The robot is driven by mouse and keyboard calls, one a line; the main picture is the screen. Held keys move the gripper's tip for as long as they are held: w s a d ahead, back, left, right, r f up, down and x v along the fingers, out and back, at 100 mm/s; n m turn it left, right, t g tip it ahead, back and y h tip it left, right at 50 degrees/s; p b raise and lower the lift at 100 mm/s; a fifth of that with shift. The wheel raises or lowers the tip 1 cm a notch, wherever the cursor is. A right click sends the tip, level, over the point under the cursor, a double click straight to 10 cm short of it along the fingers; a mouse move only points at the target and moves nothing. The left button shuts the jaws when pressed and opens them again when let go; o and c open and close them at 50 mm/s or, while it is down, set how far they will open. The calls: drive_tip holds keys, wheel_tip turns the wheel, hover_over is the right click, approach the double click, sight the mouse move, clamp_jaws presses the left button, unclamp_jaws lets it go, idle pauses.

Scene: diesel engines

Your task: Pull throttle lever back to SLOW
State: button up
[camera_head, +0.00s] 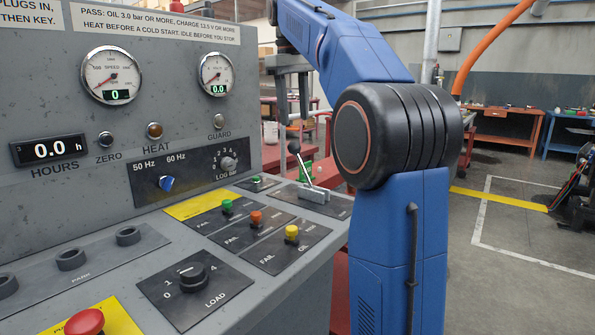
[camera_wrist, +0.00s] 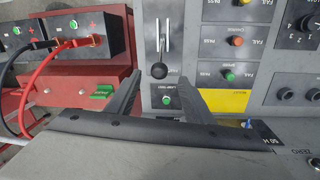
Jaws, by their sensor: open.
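The throttle lever (camera_head: 294,147) has a black ball knob on a thin metal rod and rises tilted from a grey slotted block (camera_head: 314,195) on the console's sloped panel. In the wrist view, the throttle lever (camera_wrist: 158,71) shows its knob at the near end of the slots, just beyond and between the fingertips. My gripper (camera_wrist: 159,82) is open and empty, with one finger on each side of the knob in that picture. The SLOW marking is not readable.
Green (camera_head: 227,206), orange (camera_head: 256,217) and yellow (camera_head: 291,232) buttons sit beside the lever. A red emergency button (camera_head: 84,322) is at the front left. Batteries with red and black cables (camera_wrist: 75,42) stand left in the wrist view. The gauge panel (camera_head: 150,110) rises behind.

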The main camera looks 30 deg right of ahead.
sight(299, 161)
drive_tip(key=f, duration=0.5)
drive_tip(key=d+f, duration=0.1)
drive_tip(key=f, duration=1.1)
drive_tip(key=shift+w+d, duration=0.1)
drive_tip(key=shift+d, duration=0.2)
drive_tip(key=shift+c, duration=0.3)
clamp_jaws()
drive_tip(key=shift+r, duration=0.1)
drive_tip(key=t, duration=0.1)
drive_tip(key=s+r+t+y, duration=0.1)
drive_tip(key=s+d+t, duration=0.1)
drive_tip(key=t, duration=0.1)
drive_tip(key=shift+s+r, duration=0.25)
drive_tip(key=s+t, duration=0.1)
drive_tip(key=s+t+y, duration=0.1)
drive_tip(key=t, duration=0.1)
drive_tip(key=d+t+y, duration=0.1)
drive_tip(key=shift+s+r, duration=0.3)
drive_tip(key=shift+s, duration=0.1)
drive_tip(key=shift+s+d+f, duration=0.1)
drive_tip(key=shift+s+d, duration=0.1)
drive_tip(key=shift+s, duration=0.3)
drive_tip(key=shift+s+d+f, duration=0.1)
drive_tip(key=shift+s+d, duration=0.05)
drive_tip(key=shift+s, duration=0.35)
drive_tip(key=shift+r, duration=0.1)
